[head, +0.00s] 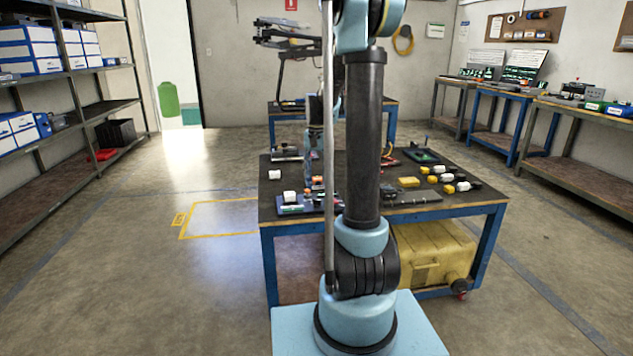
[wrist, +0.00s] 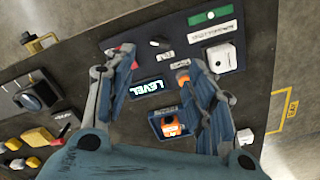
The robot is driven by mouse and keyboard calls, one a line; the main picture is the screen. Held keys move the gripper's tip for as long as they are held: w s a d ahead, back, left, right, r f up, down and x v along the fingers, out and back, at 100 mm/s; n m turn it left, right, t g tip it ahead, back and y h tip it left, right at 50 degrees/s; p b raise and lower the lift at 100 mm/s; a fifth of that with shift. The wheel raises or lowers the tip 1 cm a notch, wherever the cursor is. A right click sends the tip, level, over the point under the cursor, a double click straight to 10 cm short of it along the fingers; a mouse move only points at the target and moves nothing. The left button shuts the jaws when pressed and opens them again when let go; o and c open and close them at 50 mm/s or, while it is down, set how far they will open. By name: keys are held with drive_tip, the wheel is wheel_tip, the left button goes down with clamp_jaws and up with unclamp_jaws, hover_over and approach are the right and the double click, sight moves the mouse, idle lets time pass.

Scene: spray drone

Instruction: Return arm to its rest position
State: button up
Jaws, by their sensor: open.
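My gripper (wrist: 160,68) is open and empty in the wrist view, with its two fingers spread above the workbench. A dark device with a lit LEVEL display (wrist: 148,87) shows between the fingers. An orange-and-white part (wrist: 171,124) sits in a small blue holder below that display, close to the right finger. In the head view my arm rises over the front of the workbench (head: 455,198) and bends back down. The lower end is mostly hidden behind my arm and a thin pole, so its height above the bench is unclear.
White blocks (head: 275,175) lie on the bench's left part. A yellow block (head: 409,182) and several yellow-white parts lie on its right. A yellow case (head: 432,254) is underneath. Shelves (head: 75,75) stand left and side benches (head: 580,107) right. The floor on the left (head: 120,260) is clear.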

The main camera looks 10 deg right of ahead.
drive_tip(key=shift+r, duration=0.25)
drive_tip(key=s+r+n+t, duration=0.1)
drive_tip(key=s+r+n, duration=0.2)
drive_tip(key=s, duration=1.6)
drive_tip(key=s+f+n, duration=0.1)
drive_tip(key=s+f, duration=0.3)
drive_tip(key=s, duration=0.4)
drive_tip(key=s+f+n+t, duration=0.1)
drive_tip(key=s+f, duration=0.3)
drive_tip(key=s, duration=0.4)
drive_tip(key=shift+f+n, duration=0.3)
drive_tip(key=shift+n, duration=0.5)
drive_tip(key=shift+c, duration=0.6)
